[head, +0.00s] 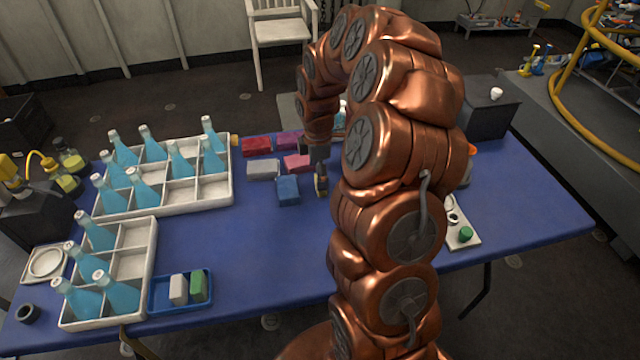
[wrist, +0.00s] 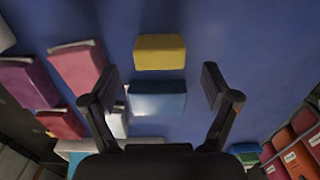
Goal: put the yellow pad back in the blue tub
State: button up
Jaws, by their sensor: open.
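The yellow pad (head: 321,188) lies on the blue table by my gripper (head: 319,168), partly hidden by it in the head view. In the wrist view the yellow pad (wrist: 160,52) lies beyond the open fingertips of my gripper (wrist: 161,84), roughly centred. A blue pad (wrist: 157,99) shows between the fingers, close to the yellow one; the head view shows a blue pad (head: 288,190) left of my gripper. My gripper is empty. The blue tub (head: 182,307) stands at the table's front left, holding a white pad (head: 178,289) and a green pad (head: 198,286).
Red (head: 256,146), purple (head: 289,140), pink (head: 297,162) and grey (head: 262,169) pads lie left of my gripper. White crates (head: 215,207) (head: 150,250) of blue bottles fill the left. A small tray (head: 460,243) lies right. The table's front middle is clear.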

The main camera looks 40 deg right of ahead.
jog(key=shift+f, duration=1.55)
jog(key=shift+c, duration=0.3)
jog(key=c, duration=0.9)
jog(key=shift+o, duration=0.2)
notch_tip(320, 180, up, 18)
jog(key=b, duration=0.1)
